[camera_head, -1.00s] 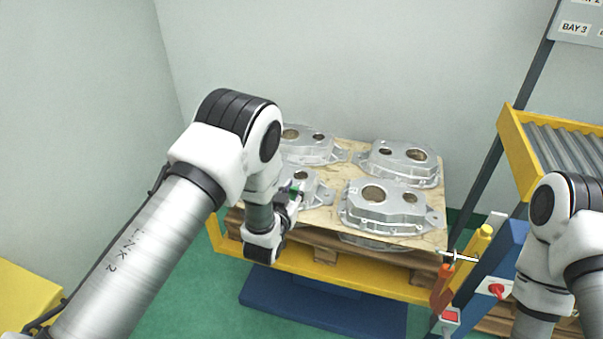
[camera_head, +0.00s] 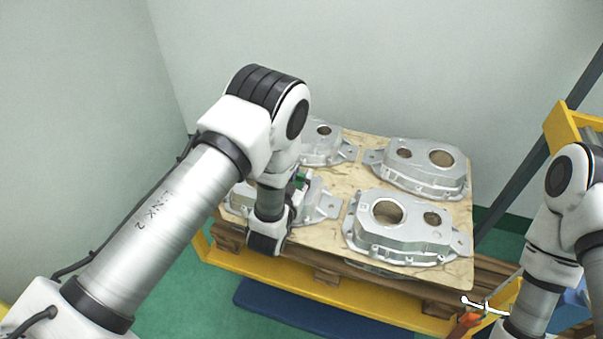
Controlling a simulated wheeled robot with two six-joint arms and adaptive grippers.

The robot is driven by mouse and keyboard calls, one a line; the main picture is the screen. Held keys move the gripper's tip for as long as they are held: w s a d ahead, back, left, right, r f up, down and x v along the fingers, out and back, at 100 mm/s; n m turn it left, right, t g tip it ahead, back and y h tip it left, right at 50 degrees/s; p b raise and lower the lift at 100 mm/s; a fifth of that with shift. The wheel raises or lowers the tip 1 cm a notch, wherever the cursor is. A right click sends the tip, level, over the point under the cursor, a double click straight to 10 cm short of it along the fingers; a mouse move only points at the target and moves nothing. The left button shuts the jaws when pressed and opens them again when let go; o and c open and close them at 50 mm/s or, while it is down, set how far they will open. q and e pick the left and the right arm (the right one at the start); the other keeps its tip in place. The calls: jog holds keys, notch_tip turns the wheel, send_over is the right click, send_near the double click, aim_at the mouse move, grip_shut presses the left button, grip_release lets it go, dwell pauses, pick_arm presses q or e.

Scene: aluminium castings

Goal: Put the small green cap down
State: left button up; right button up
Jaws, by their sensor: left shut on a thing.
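The small green cap (camera_head: 301,181) shows as a small green patch at the end of my left arm, mostly hidden by the wrist. My left gripper (camera_head: 297,187) is shut on it, just over the near left casting (camera_head: 322,205). Its fingers are dark and small here, and I cannot tell whether the cap touches the casting. My right arm stands at the right edge, and its gripper is out of the picture.
More silver castings lie on the tan sheet (camera_head: 338,229): near right (camera_head: 400,240), far right (camera_head: 425,178) and far left (camera_head: 325,150). Bare sheet runs between them. A yellow frame (camera_head: 385,309) edges the pallet. An orange-handled item (camera_head: 467,322) lies front right.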

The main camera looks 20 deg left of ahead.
pick_arm(q)
jog(key=shift+s+r, duration=0.15)
jog(key=shift+s, duration=0.15)
jog(key=o, duration=0.8)
jog(key=shift+r, duration=0.1)
jog(key=shift+c, duration=0.2)
jog(key=shift+w, duration=0.15)
jog(key=shift+r, duration=0.1)
jog(key=s+r, duration=0.2)
jog(key=s, duration=1)
jog(key=s+a+f+n+g+y, duration=0.1)
jog(key=s+a+f+g, duration=0.3)
jog(key=s+f+g, duration=0.3)
jog(key=s+a+f+g, duration=0.3)
jog(key=s+f+g, duration=0.1)
jog(key=s+f, duration=0.4)
jog(key=s+f+g, duration=0.2)
jog(key=s+g, duration=0.3)
jog(key=s, duration=0.3)
jog(key=shift+s+a+h, duration=0.15)
jog(key=shift+s+h, duration=0.1)
jog(key=shift+h, duration=0.05)
